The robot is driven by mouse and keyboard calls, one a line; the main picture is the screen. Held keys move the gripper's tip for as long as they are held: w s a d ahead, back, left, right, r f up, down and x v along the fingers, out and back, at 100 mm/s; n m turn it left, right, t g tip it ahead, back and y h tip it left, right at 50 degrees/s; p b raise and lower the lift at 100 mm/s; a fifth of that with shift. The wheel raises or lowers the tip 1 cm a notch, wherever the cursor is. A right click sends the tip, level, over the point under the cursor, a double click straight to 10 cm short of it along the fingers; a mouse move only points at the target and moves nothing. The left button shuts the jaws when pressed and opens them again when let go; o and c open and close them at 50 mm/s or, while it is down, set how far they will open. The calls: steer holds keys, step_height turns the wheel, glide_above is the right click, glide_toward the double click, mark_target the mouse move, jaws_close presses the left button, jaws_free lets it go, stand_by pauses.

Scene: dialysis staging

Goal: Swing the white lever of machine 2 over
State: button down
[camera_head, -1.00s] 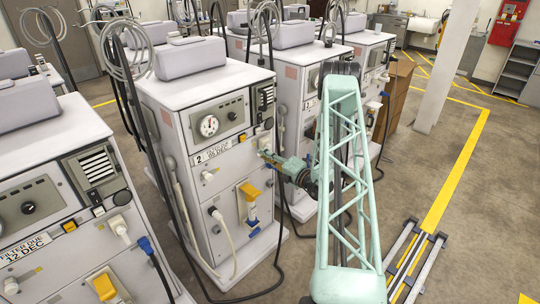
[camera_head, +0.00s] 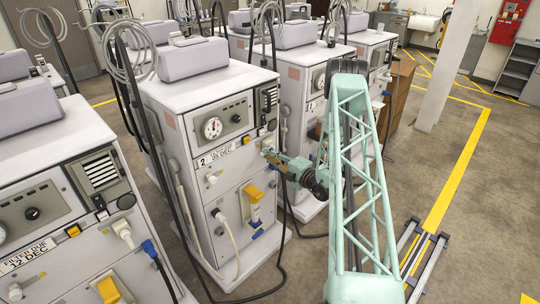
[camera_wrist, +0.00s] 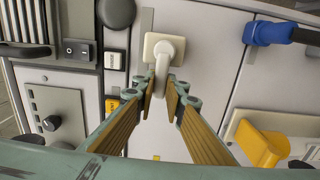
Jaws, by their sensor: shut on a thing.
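Machine 2 (camera_head: 205,185) is the grey-white cabinet in the middle of the head view, with a "2" on its label strip. Its white lever (camera_wrist: 167,50) shows in the wrist view as an L-shaped handle on a pale square mount on the front panel. The lever's arm points down in that picture, into my gripper (camera_wrist: 160,92). My gripper's two fingers stand on either side of the lever's end and are shut on it. In the head view my gripper (camera_head: 270,156) is at the right part of machine 2's front, largely covering the lever.
A yellow handle (camera_wrist: 262,145) and a blue connector (camera_wrist: 268,32) lie right of the fingers in the wrist view. Switches (camera_wrist: 77,50) and a knob (camera_wrist: 52,122) are left. Similar machines flank machine 2. Dark hoses hang near my arm.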

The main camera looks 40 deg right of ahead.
steer(key=c, duration=2.6)
jaws_free()
steer(key=shift+c, duration=0.2)
steer(key=s, duration=1.2)
steer(key=shift+d, duration=0.35)
